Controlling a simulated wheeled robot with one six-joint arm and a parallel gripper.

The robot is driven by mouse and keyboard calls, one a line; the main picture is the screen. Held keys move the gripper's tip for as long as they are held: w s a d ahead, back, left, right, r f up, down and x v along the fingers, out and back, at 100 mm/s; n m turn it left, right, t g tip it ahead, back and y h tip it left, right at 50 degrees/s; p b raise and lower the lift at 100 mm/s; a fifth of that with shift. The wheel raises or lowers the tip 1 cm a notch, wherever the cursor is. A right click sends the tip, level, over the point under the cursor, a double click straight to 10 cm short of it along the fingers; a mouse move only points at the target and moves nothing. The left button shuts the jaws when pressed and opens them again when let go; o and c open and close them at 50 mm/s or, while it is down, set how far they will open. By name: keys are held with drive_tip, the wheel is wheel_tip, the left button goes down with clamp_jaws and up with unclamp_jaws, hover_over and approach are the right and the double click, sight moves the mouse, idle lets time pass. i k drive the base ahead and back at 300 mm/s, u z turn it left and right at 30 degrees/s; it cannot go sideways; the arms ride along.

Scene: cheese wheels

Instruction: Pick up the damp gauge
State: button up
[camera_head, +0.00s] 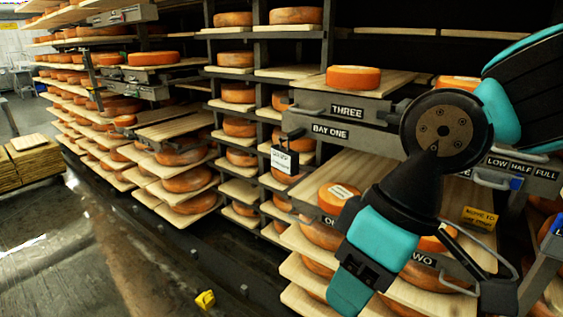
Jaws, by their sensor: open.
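A small dark box with a white lettered face (285,161) hangs by a thin loop at the left end of the BAY ONE rail, in front of the cheese shelves. It may be the damp gauge; its lettering is too small to read surely. My arm comes in from the upper right, bends at a round joint and runs down to the bottom edge. My gripper is outside the picture, so its distance from the box cannot be seen.
Shelves of orange cheese wheels (353,79) fill the middle and left. A yellow tag (480,218) is at the right, by a metal handle. A small yellow object (205,300) lies low at the bottom. Stacked boards (32,160) stand at far left. The floor at lower left looks clear.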

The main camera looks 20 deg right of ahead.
sight(286, 160)
drive_tip(key=k, duration=0.45)
drive_tip(key=z, duration=0.85)
drive_tip(key=i, duration=0.7)
drive_tip(key=u, duration=1.5)
